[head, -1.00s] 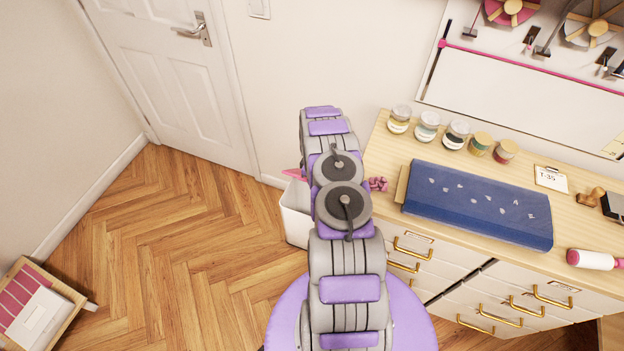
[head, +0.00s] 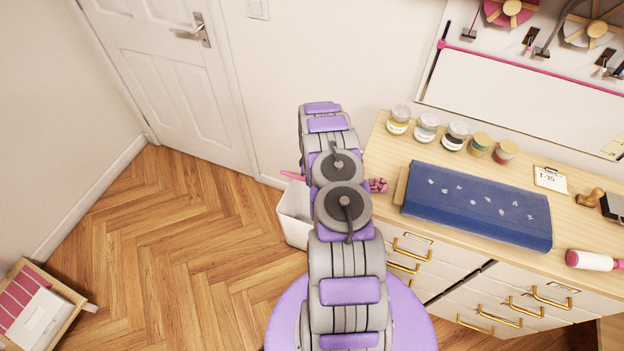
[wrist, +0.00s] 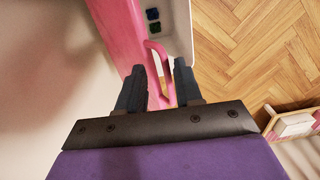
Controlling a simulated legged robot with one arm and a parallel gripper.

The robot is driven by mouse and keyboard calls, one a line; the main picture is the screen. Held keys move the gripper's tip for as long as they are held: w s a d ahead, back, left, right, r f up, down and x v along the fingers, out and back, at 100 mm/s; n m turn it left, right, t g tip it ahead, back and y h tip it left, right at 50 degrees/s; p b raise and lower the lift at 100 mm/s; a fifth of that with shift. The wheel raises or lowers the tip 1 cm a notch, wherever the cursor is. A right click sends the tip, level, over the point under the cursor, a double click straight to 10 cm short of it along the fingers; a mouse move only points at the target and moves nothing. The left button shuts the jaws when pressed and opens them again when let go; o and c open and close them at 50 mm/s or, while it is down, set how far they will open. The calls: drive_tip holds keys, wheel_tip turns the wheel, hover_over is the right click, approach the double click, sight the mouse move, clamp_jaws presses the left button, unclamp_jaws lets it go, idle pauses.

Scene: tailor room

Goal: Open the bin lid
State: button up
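The bin (head: 294,216) is white and stands on the floor beside the drawer cabinet, partly hidden behind my arm in the head view. Its pink lid (head: 292,176) shows there only as a small edge. In the wrist view the pink lid (wrist: 118,28) is tilted up to the left of the bin (wrist: 178,28), whose inside shows with small blue and green things. The lid's pink loop handle (wrist: 157,56) reaches down between the dark fingers of my gripper (wrist: 160,78). The fingers are apart, with a gap beside the handle.
The drawer cabinet (head: 385,140) stands right of the bin, with jars and a blue fabric roll (head: 477,205) on top. A wall and a closed door (head: 175,85) are behind. The wooden floor (head: 190,235) left of the bin is clear. A crate (head: 40,305) lies lower left.

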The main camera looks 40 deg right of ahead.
wheel_tip(320, 180, up, 16)
drive_tip(key=p, duration=0.2)
drive_tip(key=shift+w+d+f+p, duration=0.15)
drive_tip(key=shift+d+f+p, duration=0.1)
drive_tip(key=shift+d+p, duration=0.1)
